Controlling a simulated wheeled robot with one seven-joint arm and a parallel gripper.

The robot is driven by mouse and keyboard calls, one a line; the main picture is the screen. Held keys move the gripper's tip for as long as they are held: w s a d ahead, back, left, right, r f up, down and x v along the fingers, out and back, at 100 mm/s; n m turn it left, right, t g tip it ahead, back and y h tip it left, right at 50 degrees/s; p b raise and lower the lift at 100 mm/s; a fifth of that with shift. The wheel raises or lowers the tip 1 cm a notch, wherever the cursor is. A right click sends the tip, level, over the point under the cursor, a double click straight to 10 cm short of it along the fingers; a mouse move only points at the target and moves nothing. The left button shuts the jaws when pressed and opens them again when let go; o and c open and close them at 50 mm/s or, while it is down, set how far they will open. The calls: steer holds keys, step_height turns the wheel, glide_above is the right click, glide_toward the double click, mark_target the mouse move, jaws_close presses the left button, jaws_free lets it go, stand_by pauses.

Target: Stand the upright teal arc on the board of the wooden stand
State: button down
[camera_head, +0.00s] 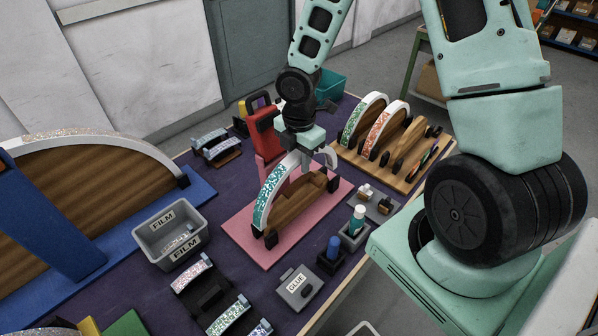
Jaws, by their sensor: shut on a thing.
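The teal glitter arc (269,192) stands upright with a white edge, at the curved wooden form on the pink base (245,238) in the middle of the table. My gripper (308,158) is at the upper part of the arc and shut on it; my wrist hides some of that contact. Whether the arc still touches the form is unclear. The wooden stand (405,178) is to the right and behind. A green arc (357,118) and an orange arc (381,131) stand upright on its board, with dark pegs beside them.
A red clamp (264,137) rises close behind the arc. Small bottles (356,218), a grey FILM bin (168,236) and a GLUE box (298,287) are in front. A large wooden arc form (90,190) on a blue base is at left. A teal bin (329,84) is at the back.

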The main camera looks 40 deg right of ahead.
step_height(320, 180, up, 3)
steer(key=shift+r+p, duration=0.15)
steer(key=shift+p, duration=0.4)
step_height(320, 180, up, 9)
steer(key=p, duration=0.9)
steer(key=shift+p, duration=0.3)
